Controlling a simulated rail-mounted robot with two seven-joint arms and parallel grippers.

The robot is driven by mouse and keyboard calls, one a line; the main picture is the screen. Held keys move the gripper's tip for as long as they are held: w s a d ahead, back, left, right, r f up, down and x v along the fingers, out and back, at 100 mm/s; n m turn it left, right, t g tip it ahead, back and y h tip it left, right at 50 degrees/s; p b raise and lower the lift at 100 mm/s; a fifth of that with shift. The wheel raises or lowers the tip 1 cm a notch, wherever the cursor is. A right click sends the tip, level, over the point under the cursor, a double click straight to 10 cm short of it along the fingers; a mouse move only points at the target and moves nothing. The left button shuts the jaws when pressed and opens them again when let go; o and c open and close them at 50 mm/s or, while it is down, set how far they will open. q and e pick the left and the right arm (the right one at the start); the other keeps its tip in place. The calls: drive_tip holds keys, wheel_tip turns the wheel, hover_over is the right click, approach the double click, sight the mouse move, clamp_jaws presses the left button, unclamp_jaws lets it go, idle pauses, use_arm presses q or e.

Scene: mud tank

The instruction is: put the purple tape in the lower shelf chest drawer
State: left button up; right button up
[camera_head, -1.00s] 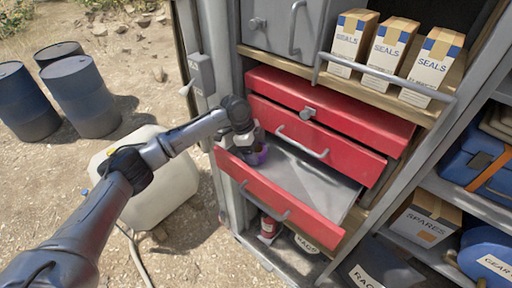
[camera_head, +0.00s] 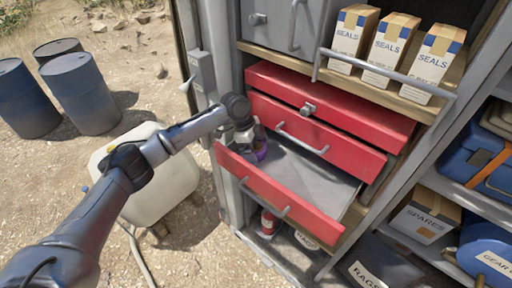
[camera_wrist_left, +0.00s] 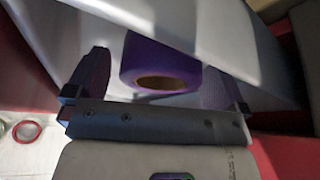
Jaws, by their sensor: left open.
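The purple tape (camera_head: 261,152) is a roll inside the left end of the pulled-out lowest red drawer (camera_head: 275,187). In the left wrist view the tape (camera_wrist_left: 160,66) sits between the two dark fingers of my left gripper (camera_wrist_left: 158,85), with a gap at each side. My left gripper (camera_head: 250,140) reaches into the drawer from the left and is open around the tape. Its fingers are partly hidden in the head view. Whether the tape rests on the drawer floor is hard to tell. My right gripper is not in view.
Two red drawers sit above the open one, the upper with a knob (camera_head: 308,109). Seals boxes (camera_head: 391,48) stand on a railed shelf above. A spares box (camera_head: 425,215) is on the right shelf. A white container (camera_head: 150,180) stands left. The open drawer's right part is bare.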

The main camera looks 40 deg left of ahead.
use_arm(q)
drive_tip(key=shift+a+r, duration=0.15)
drive_tip(key=shift+r, duration=0.25)
drive_tip(key=b+v, duration=0.3)
drive_tip(key=v, duration=0.8)
drive_tip(key=shift+s+a+r, duration=0.1)
